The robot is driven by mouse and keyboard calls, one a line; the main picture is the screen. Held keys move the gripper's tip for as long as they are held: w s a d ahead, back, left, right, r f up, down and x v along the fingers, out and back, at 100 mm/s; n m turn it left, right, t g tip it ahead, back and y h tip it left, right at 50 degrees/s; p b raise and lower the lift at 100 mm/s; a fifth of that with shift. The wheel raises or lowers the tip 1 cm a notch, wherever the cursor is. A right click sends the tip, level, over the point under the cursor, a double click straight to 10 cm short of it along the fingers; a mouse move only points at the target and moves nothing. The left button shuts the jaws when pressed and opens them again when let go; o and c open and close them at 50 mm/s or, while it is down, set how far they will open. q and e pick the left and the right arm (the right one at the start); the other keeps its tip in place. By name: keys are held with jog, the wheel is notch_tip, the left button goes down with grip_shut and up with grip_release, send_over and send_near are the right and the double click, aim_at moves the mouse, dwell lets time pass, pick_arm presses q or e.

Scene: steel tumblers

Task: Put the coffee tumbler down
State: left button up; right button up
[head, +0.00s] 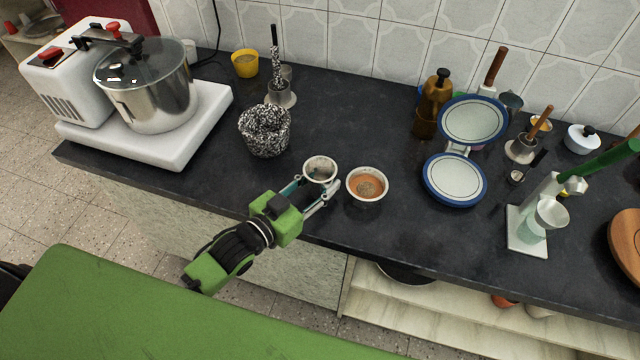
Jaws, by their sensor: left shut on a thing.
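My right gripper is not in view.
A white cup with orange-brown contents (367,186) stands close to the right of the tumbler. A black-and-white speckled pot (264,132) is behind left. A blue-rimmed plate (455,179) is to the right. The dark counter (350,105) is clear behind the tumbler.

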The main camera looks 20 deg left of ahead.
pick_arm(q)
jog(key=shift+f, duration=0.4)
jog(key=shift+f, duration=0.1)
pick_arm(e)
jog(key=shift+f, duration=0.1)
pick_arm(q)
jog(key=o, duration=0.9)
jog(key=shift+f, duration=0.1)
jog(key=o, duration=0.3)
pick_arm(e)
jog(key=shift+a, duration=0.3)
pick_arm(q)
jog(key=v, duration=1.1)
jog(key=shift+b, duration=0.4)
jog(key=shift+s+a+r, duration=0.25)
jog(key=shift+s+r, duration=0.05)
jog(key=shift+s, duration=0.2)
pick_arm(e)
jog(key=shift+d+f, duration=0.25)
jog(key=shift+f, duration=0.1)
